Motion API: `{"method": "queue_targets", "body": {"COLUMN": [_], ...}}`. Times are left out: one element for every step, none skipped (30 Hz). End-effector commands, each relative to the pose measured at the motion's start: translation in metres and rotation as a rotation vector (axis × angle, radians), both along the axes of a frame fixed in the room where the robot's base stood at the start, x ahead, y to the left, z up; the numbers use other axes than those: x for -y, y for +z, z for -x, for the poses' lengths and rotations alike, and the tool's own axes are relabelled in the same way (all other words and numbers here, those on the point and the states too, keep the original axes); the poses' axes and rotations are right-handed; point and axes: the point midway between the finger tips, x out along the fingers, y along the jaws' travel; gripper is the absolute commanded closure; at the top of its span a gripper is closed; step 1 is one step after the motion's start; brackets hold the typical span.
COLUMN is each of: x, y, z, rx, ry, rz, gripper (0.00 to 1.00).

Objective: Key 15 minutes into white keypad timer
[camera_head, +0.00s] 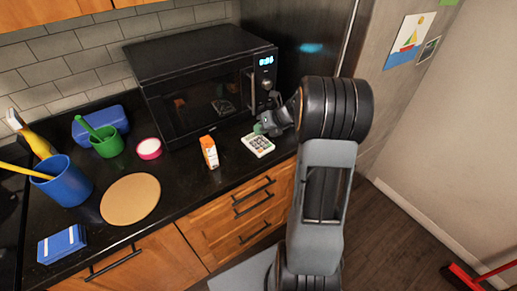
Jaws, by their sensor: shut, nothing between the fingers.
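The white keypad timer (256,145) lies flat on the black counter, in front of the microwave's right half. Its keys show as small dark and green marks, too small to read. My gripper (262,129) is shut and empty, at the timer's upper right edge in the picture. Its fingertips are over or just beside the timer's far edge; I cannot tell whether they touch it. The gripper hides part of the timer's far right side, and any display is not readable.
A black microwave (195,90) stands right behind the timer. An orange carton (209,152) stands left of it. Further left are a pink-rimmed cup (149,154), a green cup (108,147), a round board (130,199) and a blue cup (62,185). The counter's front edge is close.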

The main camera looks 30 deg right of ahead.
Motion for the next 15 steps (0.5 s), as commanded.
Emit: {"method": "queue_targets", "body": {"x": [0.0, 0.0, 0.0, 0.0, 0.0, 0.0, 0.0, 0.0, 0.0, 0.0, 0.0, 0.0, 0.0, 0.0, 0.0], "y": [-0.009, -0.012, -0.015, -0.016, -0.018, -0.019, -0.02, -0.02, -0.021, -0.021, -0.02, -0.02, -0.02, -0.02, -0.02], "z": [0.0, 0.0, 0.0, 0.0, 0.0, 0.0, 0.0, 0.0, 0.0, 0.0, 0.0, 0.0, 0.0, 0.0, 0.0], "rx": [-0.002, -0.002, -0.002, -0.002, -0.001, -0.001, -0.001, -0.001, -0.001, -0.001, -0.001, -0.001, -0.001, -0.001, -0.001], "ry": [-0.001, -0.002, -0.001, -0.001, 0.0, 0.0, 0.0, 0.0, 0.0, 0.0, 0.0, 0.0, 0.0, 0.0, 0.0], "rz": [-0.002, -0.001, -0.001, -0.001, 0.0, 0.0, 0.0, 0.0, 0.0, 0.0, 0.0, 0.0, 0.0, 0.0, 0.0], "gripper": [1.0, 1.0, 1.0, 1.0, 1.0, 1.0, 1.0, 1.0, 1.0, 1.0, 1.0, 1.0, 1.0, 1.0, 1.0]}}
